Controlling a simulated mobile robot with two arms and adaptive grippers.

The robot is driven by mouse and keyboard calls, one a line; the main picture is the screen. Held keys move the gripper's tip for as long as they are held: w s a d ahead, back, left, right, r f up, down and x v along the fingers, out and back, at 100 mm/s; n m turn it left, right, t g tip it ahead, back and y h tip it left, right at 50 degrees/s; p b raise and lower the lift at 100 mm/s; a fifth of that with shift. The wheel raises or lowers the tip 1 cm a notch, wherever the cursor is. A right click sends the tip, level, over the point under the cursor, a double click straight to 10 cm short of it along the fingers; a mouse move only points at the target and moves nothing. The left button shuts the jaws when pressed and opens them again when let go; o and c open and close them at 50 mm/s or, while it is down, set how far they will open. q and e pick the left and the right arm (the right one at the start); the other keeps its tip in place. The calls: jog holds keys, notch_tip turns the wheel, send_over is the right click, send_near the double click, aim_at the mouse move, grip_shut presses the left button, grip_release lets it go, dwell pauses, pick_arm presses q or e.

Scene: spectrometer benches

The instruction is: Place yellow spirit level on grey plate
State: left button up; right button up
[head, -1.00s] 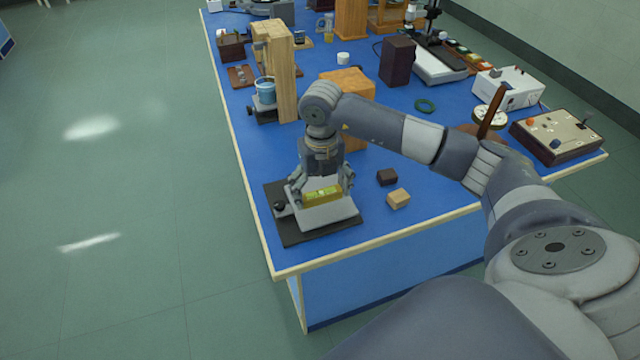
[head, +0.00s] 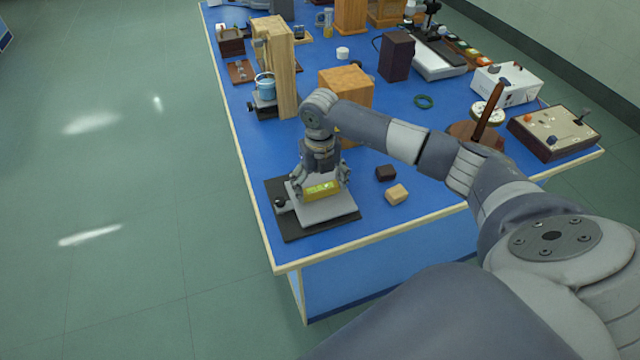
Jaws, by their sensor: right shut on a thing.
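The yellow spirit level (head: 321,190) is a small bright bar with a greenish vial on its top. My right gripper (head: 321,186) points down and is shut on it, with one finger at each end. The level is over the far half of the grey plate (head: 326,211); I cannot tell if it touches the plate. The plate lies on a dark base (head: 290,227) with a round black knob at its left, near the table's front left corner. My left gripper is not in view.
A dark block (head: 386,172) and a light wooden block (head: 397,194) lie right of the plate. A wooden cube (head: 346,92) stands behind my arm. A blue beaker (head: 265,87) sits farther back left. The table's front strip is clear.

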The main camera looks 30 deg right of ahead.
aim_at(320, 188)
jog(key=o, duration=1)
jog(key=shift+r, duration=0.35)
notch_tip(320, 188, up, 12)
jog(key=b, duration=0.1)
jog(key=shift+f+b, duration=0.2)
jog(key=shift+b, duration=0.15)
